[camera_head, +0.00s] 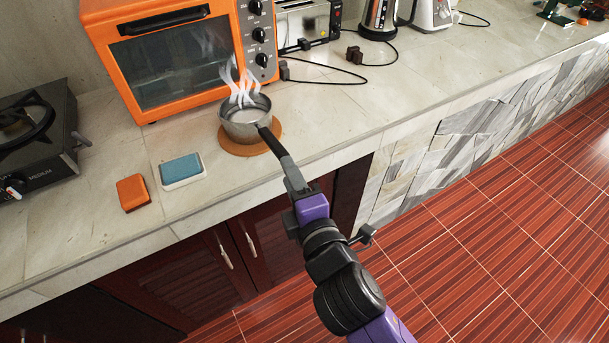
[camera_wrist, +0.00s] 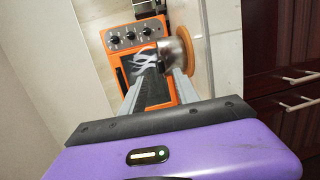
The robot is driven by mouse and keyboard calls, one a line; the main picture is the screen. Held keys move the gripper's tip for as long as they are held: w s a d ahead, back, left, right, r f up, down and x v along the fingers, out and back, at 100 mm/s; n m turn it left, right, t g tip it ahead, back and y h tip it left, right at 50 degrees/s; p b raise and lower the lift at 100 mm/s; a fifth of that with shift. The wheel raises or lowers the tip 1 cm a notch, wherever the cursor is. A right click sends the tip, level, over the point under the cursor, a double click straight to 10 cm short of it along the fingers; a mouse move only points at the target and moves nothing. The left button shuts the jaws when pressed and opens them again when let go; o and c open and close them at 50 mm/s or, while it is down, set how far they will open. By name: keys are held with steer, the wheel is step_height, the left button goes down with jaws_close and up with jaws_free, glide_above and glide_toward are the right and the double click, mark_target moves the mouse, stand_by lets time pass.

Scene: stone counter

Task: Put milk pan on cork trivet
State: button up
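The milk pan (camera_head: 233,129) is a small metal pan with a dark handle and steam rising from it. It appears upright over the round cork trivet (camera_head: 234,148), whose front and left rim show; the hidden underside leaves exact contact unclear. Its handle points toward the counter's front edge. My gripper (camera_head: 285,160) is at the handle's outer end. In the wrist view my gripper (camera_wrist: 160,80) shows two grey fingers with a gap between them. The pan (camera_wrist: 174,54) is just beyond the fingertips, with the trivet (camera_wrist: 198,36) beside it.
An orange toaster oven (camera_head: 160,105) stands close behind the pan. A blue-and-white block (camera_head: 181,168) and an orange block (camera_head: 132,193) lie to the left, with a gas stove (camera_head: 40,140) beyond. A toaster (camera_head: 300,22) stands behind right. The counter right of the trivet is clear.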

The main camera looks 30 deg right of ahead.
steer(key=shift+s, duration=0.1)
steer(key=s+f+m+y, duration=0.2)
steer(key=s+f+m, duration=0.1)
steer(key=s+f, duration=0.4)
steer(key=s+d+r+m+g, duration=0.1)
steer(key=s+m, duration=0.5)
steer(key=s, duration=0.6)
steer(key=s+d+r+m, duration=0.1)
steer(key=s+r+m, duration=0.1)
steer(key=s+m, duration=0.5)
steer(key=s, duration=0.6)
steer(key=shift+g+y, duration=0.3)
steer(key=shift+g, duration=0.1)
